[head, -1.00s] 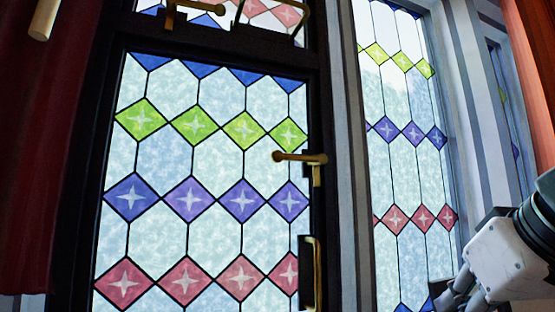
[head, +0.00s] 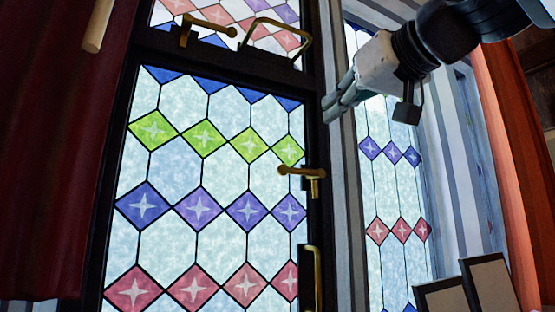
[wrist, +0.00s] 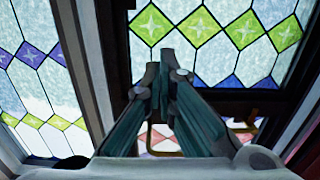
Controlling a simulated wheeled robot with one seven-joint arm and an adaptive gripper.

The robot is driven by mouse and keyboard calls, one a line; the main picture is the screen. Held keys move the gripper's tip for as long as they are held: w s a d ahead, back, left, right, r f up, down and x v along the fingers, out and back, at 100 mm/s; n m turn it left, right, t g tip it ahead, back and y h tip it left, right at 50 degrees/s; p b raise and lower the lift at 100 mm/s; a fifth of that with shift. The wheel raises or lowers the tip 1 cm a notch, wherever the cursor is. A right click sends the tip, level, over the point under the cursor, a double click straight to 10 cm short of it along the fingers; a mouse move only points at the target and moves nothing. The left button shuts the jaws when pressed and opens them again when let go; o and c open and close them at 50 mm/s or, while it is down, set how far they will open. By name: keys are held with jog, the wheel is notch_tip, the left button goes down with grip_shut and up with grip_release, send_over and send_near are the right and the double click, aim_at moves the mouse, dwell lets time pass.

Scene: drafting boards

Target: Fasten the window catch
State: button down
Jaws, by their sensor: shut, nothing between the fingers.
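A dark-framed stained-glass window fills the middle of the head view. A brass lever catch (head: 207,26) sits on the dark rail below the upper pane (head: 255,25). A brass loop handle (head: 283,38) is to its right. Another brass lever (head: 302,173) sits on the right side of the lower pane's frame. My gripper (head: 338,103) is shut and empty, right of the window frame and below the loop handle's height. In the wrist view, my gripper (wrist: 160,73) points toward the dark frame, with the lever catch (wrist: 245,126) and loop handle (wrist: 150,137) beyond, partly hidden by the fingers.
A tall brass pull (head: 316,275) is on the lower right frame. A dark red curtain (head: 50,150) hangs at left, with a wooden rod end (head: 98,25) above. A second stained-glass window (head: 385,190) is at right. Dark-edged boards (head: 490,285) stand at lower right.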

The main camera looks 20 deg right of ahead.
jog(key=w+a+f+p, duration=0.1)
jog(key=w+f, duration=0.3)
jog(key=w, duration=0.6)
jog(key=shift+w+a+f, duration=0.25)
jog(key=shift+w+a, duration=0.05)
jog(key=shift+a, duration=0.1)
jog(key=shift+f, duration=0.1)
jog(key=shift+a+f+n+b, duration=0.1)
jog(key=shift+a+n+b, duration=0.05)
jog(key=shift+n+b, duration=0.25)
